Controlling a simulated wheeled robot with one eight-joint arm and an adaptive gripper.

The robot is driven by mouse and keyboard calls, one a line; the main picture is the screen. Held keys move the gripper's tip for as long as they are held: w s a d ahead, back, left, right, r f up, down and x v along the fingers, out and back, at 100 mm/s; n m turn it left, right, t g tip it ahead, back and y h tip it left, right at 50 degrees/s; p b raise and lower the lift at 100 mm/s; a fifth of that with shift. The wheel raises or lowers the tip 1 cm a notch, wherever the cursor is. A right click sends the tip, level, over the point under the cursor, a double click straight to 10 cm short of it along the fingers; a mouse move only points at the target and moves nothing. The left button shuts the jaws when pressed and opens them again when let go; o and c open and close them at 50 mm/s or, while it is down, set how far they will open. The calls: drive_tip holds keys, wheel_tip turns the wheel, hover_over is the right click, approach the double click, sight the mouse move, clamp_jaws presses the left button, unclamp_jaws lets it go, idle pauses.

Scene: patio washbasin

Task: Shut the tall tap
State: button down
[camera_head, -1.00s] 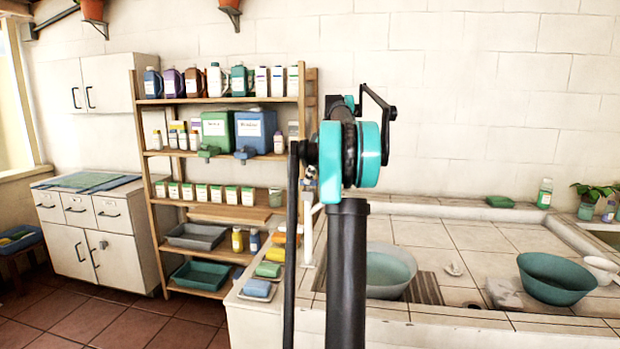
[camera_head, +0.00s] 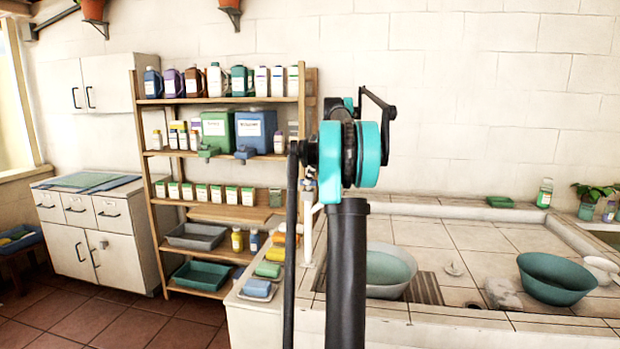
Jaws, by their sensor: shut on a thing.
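The tall tap shows as a slim white upright pipe (camera_head: 307,238) at the left end of the tiled counter, just left of my black arm link.
A teal bowl (camera_head: 556,284) stands farther right. Coloured soaps or cloths (camera_head: 268,270) line the counter's left edge. A wooden shelf (camera_head: 222,211) with bottles and tubs stands behind on the left.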

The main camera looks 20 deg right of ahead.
drive_tip(key=m+t+h, duration=0.1)
drive_tip(key=m, duration=0.3)
drive_tip(key=shift+s+a, duration=0.1)
drive_tip(key=shift+a, duration=0.05)
drive_tip(key=m+h, duration=0.1)
drive_tip(key=m, duration=0.1)
drive_tip(key=m+t, duration=0.1)
drive_tip(key=m, duration=0.1)
drive_tip(key=shift+a+m+h, duration=0.1)
drive_tip(key=shift+m+h, duration=0.3)
drive_tip(key=m, duration=0.2)
drive_tip(key=m+h, duration=0.1)
drive_tip(key=m, duration=0.1)
drive_tip(key=shift+a+h, duration=0.1)
drive_tip(key=shift+h, duration=0.2)
drive_tip(key=shift+a+m+g+h, duration=0.1)
drive_tip(key=shift+m+g+h, duration=0.25)
drive_tip(key=shift+m, duration=0.9)
drive_tip(key=shift+m+g+h, duration=0.15)
drive_tip(key=shift+m+h, duration=0.3)
drive_tip(key=shift+m, duration=0.8)
drive_tip(key=c, duration=1.5)
unclamp_jaws()
